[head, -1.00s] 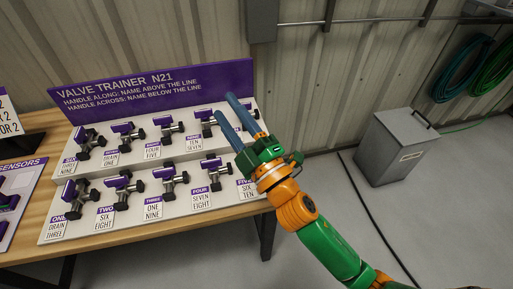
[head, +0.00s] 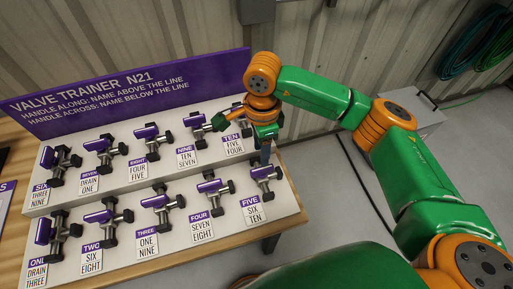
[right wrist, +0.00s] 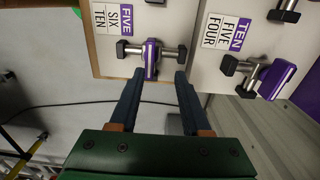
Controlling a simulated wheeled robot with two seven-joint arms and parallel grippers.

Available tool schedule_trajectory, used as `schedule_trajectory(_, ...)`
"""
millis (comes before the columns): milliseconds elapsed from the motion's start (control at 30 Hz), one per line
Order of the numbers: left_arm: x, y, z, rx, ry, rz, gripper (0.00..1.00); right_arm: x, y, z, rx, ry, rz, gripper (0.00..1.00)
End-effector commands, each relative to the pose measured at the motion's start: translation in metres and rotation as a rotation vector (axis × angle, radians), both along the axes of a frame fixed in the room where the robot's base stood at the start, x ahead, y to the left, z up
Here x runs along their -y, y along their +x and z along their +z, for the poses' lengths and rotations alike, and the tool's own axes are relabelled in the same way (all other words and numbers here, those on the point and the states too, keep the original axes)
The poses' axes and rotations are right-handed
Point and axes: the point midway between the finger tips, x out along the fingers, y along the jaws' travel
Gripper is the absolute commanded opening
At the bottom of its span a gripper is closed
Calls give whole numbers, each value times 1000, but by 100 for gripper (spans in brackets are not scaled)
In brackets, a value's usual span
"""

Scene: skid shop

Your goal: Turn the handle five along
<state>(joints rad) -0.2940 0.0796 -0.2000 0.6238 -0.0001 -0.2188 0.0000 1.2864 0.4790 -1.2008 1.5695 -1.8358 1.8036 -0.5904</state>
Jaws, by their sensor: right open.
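The valve FIVE (head: 265,174) sits at the right end of the front row of the valve trainer, above its card (head: 252,209). In the right wrist view, its purple handle (right wrist: 151,59) lies crosswise to the silver pipe, which has black ends. My right gripper (head: 265,158) points down at this valve in the head view. In the right wrist view, the right gripper (right wrist: 159,75) is open, with one blue finger on each side of the handle's near end. I cannot tell whether the fingers touch it. My left gripper is not in view.
Valve TEN (right wrist: 274,79) is close by on the back step, right of the fingers in the right wrist view. Valve FOUR (head: 211,187) stands left of FIVE. The purple sign (head: 130,92) rises behind the rows. A grey box (head: 416,108) stands on the floor.

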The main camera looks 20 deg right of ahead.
Motion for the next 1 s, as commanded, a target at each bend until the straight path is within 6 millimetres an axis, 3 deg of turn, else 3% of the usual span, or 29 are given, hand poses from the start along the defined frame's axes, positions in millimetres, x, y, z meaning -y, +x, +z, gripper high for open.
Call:
schedule_trajectory(300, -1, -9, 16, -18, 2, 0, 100, -1, -2, -52, -5, 5, 2, 48)
schedule_trajectory(567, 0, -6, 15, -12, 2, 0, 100, -2, -2, -56, -2, 7, 3, 48)
schedule_trajectory(733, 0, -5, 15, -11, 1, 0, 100, -2, -2, -56, -2, 8, 3, 2)
schedule_trajectory(1000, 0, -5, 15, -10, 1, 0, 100, -2, -2, -56, -3, 8, -1, 0)
